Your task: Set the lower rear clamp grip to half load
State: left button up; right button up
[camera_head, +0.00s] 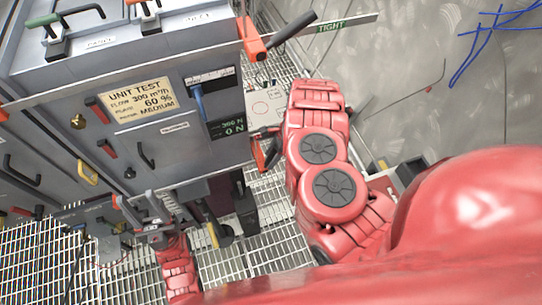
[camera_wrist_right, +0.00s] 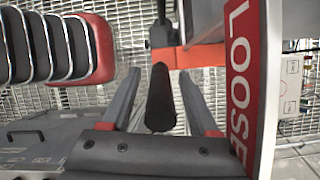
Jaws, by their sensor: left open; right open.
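In the right wrist view, a black clamp handle (camera_wrist_right: 160,98) points toward me from an orange-red bracket (camera_wrist_right: 200,56). My right gripper (camera_wrist_right: 159,74) is open, with one finger on each side of the handle; gaps show on both sides. A red plate marked LOOSE (camera_wrist_right: 240,80) stands just right of it. In the head view, an upper orange lever (camera_head: 252,40) with a dark handle sits by a bar ending in a green TIGHT mark (camera_head: 330,27). A lower orange-red part (camera_head: 266,152) shows beside my right arm. My left gripper (camera_head: 138,208) is open and empty, low before the cabinet.
The grey cabinet (camera_head: 185,145) bears a UNIT TEST label (camera_head: 142,100), reading 300, 60 % and MEDIUM. A small display (camera_head: 234,126) beside it shows green figures. Several handles and knobs stick out of its front. Metal grating (camera_head: 265,215) lies below. A red-edged black ribbed part (camera_wrist_right: 45,45) is left of the right gripper.

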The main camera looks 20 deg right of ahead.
jog(key=shift+a+f, duration=0.1)
jog(key=shift+f, duration=0.05)
grip_shut()
dwell(1.4)
